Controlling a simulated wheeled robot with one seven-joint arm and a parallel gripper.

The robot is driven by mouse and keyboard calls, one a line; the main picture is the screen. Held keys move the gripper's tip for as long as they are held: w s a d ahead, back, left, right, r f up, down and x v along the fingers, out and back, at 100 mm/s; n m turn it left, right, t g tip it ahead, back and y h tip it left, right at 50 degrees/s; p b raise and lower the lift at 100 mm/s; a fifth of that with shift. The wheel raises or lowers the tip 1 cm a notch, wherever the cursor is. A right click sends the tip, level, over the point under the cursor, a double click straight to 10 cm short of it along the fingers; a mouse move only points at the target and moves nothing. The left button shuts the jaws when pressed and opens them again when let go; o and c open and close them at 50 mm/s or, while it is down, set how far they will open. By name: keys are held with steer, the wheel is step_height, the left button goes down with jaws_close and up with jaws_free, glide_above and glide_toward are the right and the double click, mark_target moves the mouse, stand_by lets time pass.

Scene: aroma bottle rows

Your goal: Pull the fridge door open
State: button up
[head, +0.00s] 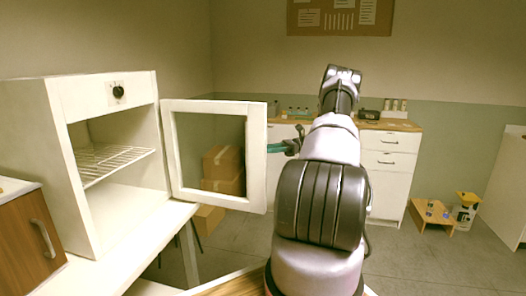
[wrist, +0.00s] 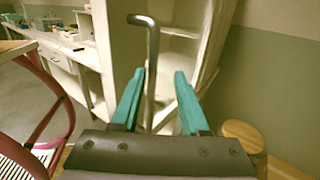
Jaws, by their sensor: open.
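The fridge (head: 84,103) is a white box at the left of the head view, with a dark knob and a wire shelf inside. Its white-framed glass door (head: 256,165) stands swung wide open to the right, so the inside shows. My gripper (head: 277,148) is just beyond the door's free edge, its teal fingers pointing left at it. In the wrist view my gripper (wrist: 159,75) has its two teal fingers spread apart. A bent grey metal handle (wrist: 151,60) shows upright between them; I cannot tell whether a finger touches it.
The fridge stands on a white table (head: 125,250). Cardboard boxes (head: 222,165) show through the glass. A white drawer cabinet (head: 390,160) stands at the back wall. A low wooden stand (head: 432,213) is on the floor at right. A round wooden stool (wrist: 243,133) shows in the wrist view.

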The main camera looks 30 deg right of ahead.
steer(key=s+d, duration=0.1)
steer(key=d, duration=0.7)
steer(key=shift+s+d, duration=0.25)
